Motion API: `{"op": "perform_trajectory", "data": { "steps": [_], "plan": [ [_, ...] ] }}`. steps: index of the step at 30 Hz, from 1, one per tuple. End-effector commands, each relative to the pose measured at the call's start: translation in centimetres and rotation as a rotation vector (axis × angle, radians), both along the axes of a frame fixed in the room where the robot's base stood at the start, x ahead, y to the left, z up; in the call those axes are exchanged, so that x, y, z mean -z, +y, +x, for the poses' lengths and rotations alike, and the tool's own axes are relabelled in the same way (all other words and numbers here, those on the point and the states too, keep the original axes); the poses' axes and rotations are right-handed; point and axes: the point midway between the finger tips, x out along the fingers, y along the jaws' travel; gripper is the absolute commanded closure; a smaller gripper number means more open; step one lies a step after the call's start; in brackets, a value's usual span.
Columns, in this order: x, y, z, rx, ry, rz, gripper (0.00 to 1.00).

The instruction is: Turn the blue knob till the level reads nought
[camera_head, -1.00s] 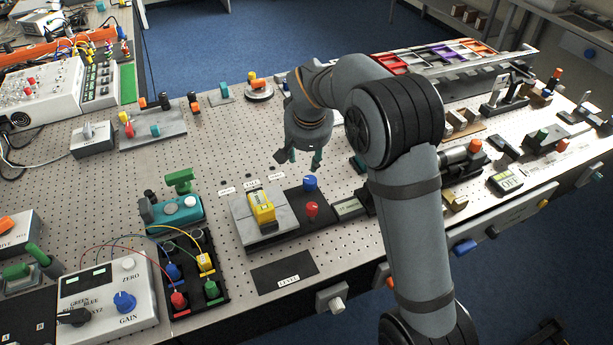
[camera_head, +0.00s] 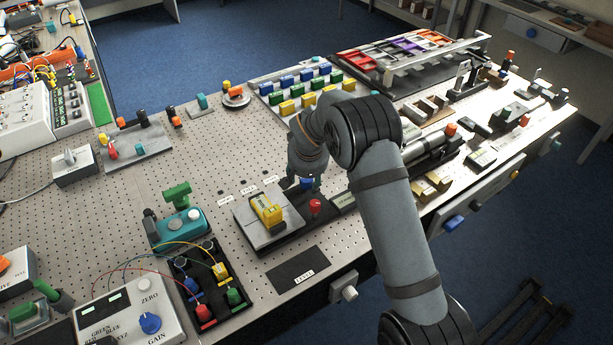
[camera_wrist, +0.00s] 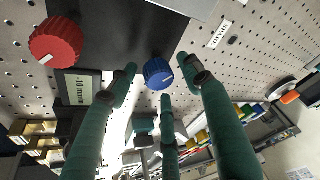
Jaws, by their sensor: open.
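The blue knob (camera_head: 307,183) stands on a black panel beside the grey tilt plate (camera_head: 246,222) that carries the yellow level (camera_head: 268,211). In the wrist view the blue knob (camera_wrist: 158,73) has a white pointer line. My gripper (camera_wrist: 160,78) is open, its green fingers spread around the knob with gaps visible. In the head view my gripper (camera_head: 304,181) hangs low over the knob and partly hides it. The red knob (camera_wrist: 56,40) is apart, to the left in the wrist view. A small display (camera_wrist: 77,88) sits near it; its reading is hard to make out.
In the head view the red knob (camera_head: 316,206) stands close in front of the blue one. A black pad marked LEVEL (camera_head: 298,268) lies near the table edge. A teal device (camera_head: 180,228) stands left of the plate. Rows of coloured blocks (camera_head: 300,88) lie behind my arm.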

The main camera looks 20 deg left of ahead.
Motion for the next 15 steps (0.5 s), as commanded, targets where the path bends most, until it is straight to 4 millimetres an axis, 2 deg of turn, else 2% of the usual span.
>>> {"op": "perform_trajectory", "data": {
  "steps": [3, 15],
  "plan": [
    [-0.01, -0.03, 0.02, 0.0, 0.0, 0.0, 0.52],
    [-0.11, 0.06, 0.04, -0.001, -0.003, 0.002, 0.75]
  ]
}}
